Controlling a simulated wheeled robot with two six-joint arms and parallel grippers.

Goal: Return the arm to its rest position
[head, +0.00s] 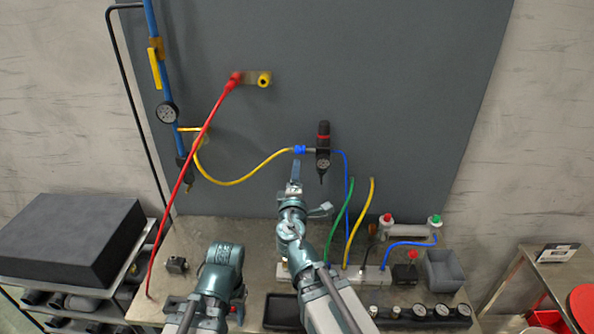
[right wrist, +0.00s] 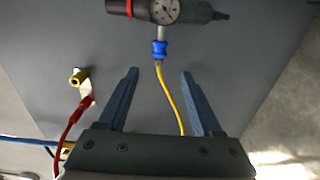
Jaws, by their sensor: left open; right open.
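My left arm is folded low at the front of the bench, with its gripper (head: 238,294) small, dark and partly hidden by the arm. My right arm reaches up toward the grey panel. Its gripper (head: 296,168) appears nearly edge-on just below the blue fitting (head: 299,150). In the right wrist view the right gripper (right wrist: 158,75) is open with nothing held. The blue fitting (right wrist: 159,49) and the yellow hose (right wrist: 170,98) lie beyond and between its spread fingers, with a clear gap on both sides.
The black regulator (head: 323,150) joins the blue fitting on the panel. A red hose (head: 185,170) slants down at left. Green (head: 340,222) and yellow hoses rise from the bench at right, near a grey bin (head: 443,270) and several gauges. A black block (head: 75,235) sits on the left rack.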

